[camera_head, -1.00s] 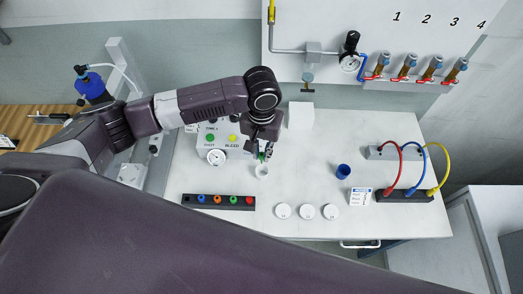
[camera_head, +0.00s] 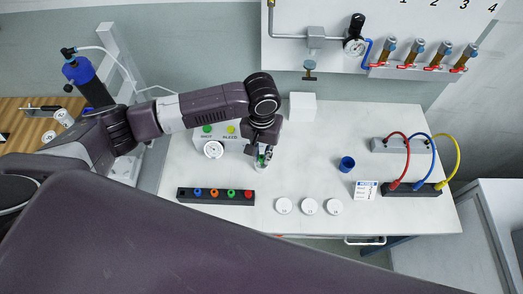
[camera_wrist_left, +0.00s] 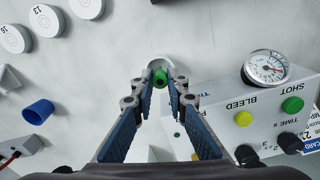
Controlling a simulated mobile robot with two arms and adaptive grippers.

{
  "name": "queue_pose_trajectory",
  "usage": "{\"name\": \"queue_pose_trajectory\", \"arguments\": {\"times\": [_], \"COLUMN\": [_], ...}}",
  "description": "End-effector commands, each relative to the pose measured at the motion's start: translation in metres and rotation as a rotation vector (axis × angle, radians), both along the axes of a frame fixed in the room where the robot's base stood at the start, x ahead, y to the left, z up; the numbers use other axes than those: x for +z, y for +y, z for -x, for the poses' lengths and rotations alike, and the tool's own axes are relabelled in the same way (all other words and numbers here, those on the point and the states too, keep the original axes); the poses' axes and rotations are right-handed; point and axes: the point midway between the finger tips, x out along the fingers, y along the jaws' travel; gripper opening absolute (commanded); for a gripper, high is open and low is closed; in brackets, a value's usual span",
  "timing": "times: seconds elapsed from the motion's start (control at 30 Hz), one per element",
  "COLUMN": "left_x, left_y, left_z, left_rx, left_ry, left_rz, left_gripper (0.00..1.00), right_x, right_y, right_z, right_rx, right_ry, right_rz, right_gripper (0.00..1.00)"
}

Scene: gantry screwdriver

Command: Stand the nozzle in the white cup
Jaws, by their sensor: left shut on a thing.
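My left gripper (camera_head: 262,158) points down over the table, beside the dispenser box. It is shut on the green nozzle (camera_wrist_left: 160,78), which shows between the fingertips in the left wrist view (camera_wrist_left: 160,95). The white cup (camera_wrist_left: 158,62) shows as a pale ring just beyond the nozzle's green end. In the head view the gripper covers most of the cup. The nozzle's end overlaps the cup's rim in the picture; I cannot tell whether it is inside the cup or above it. My right gripper is not in view.
The dispenser box (camera_wrist_left: 270,112) with gauge and buttons stands close by. A black rack (camera_head: 215,196) with coloured rings lies in front. Several white round lids (camera_head: 310,207), a blue cup (camera_head: 347,164) and a white block (camera_head: 302,107) are nearby.

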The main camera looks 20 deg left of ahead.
Motion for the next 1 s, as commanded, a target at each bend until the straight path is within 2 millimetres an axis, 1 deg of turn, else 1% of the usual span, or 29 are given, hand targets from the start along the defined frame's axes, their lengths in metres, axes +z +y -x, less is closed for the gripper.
{"name": "queue_pose_trajectory", "arguments": {"times": [0.13, 0.4, 0.43, 0.6, 0.77, 0.87, 1.0], "left_x": [-0.005, -0.006, -0.006, -0.006, -0.006, -0.005, 0.005], "left_y": [0.000, 0.000, 0.000, 0.000, 0.000, 0.000, 0.000], "left_z": [0.000, 0.000, 0.000, 0.000, 0.000, 0.000, -0.001], "left_rx": [0.000, -0.001, -0.001, -0.001, -0.001, -0.001, 0.000], "left_ry": [0.000, 0.000, 0.000, 0.000, 0.000, 0.000, -0.001], "left_rz": [0.000, 0.000, 0.000, 0.000, 0.000, 0.000, 0.001], "left_gripper": [0.06, 0.06, 0.17, 0.34, 0.34, 0.34, 0.34], "right_x": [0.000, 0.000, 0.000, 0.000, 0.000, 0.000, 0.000], "right_y": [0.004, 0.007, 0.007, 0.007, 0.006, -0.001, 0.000], "right_z": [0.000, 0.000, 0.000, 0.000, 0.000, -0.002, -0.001], "right_rx": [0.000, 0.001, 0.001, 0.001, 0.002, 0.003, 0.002], "right_ry": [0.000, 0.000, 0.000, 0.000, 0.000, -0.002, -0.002], "right_rz": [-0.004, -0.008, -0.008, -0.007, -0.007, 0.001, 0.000], "right_gripper": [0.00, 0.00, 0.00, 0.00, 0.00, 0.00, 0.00]}}
